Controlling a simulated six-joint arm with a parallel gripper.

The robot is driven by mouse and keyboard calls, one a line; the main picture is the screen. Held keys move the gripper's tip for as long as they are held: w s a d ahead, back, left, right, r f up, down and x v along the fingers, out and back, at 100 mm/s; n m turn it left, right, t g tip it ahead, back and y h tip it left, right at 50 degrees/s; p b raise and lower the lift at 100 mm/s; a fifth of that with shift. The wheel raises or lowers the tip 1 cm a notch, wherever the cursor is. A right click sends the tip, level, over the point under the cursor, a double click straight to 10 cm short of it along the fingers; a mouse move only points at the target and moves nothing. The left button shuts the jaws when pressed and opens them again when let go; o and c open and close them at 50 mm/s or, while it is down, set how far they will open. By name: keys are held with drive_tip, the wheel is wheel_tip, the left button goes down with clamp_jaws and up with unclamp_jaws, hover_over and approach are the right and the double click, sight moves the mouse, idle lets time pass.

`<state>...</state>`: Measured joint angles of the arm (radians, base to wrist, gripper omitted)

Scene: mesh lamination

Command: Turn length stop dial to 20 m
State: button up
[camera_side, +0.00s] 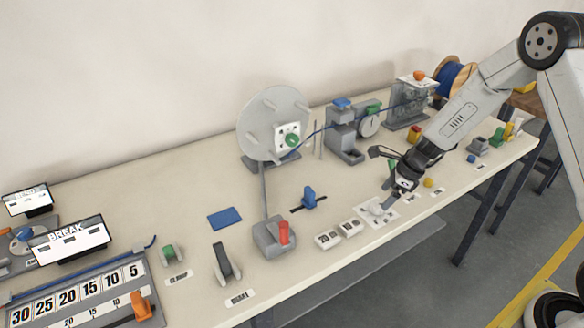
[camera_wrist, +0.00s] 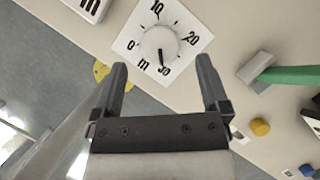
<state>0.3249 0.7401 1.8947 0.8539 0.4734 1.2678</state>
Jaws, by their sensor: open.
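The length stop dial (camera_wrist: 158,42) is a round white knob on a square white plate (camera_wrist: 190,22) marked 0, 10, 20, 30 and m. Its dark pointer line points down in the wrist view, toward the 30. In the side view the dial (camera_side: 376,208) sits near the table's front edge. My gripper (camera_wrist: 162,70) is open and empty, its two dark fingers apart. In the wrist view the dial shows just beyond the fingertips, between their lines. In the side view my gripper (camera_side: 388,190) is close above the dial; I cannot tell the exact gap.
A green-handled part (camera_wrist: 290,75) lies right of my fingers in the wrist view. The wheel stand (camera_side: 272,125) is farther back.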

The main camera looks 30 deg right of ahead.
sight(379, 204)
drive_tip(key=shift+x, duration=1.95)
drive_tip(key=c, duration=1.3)
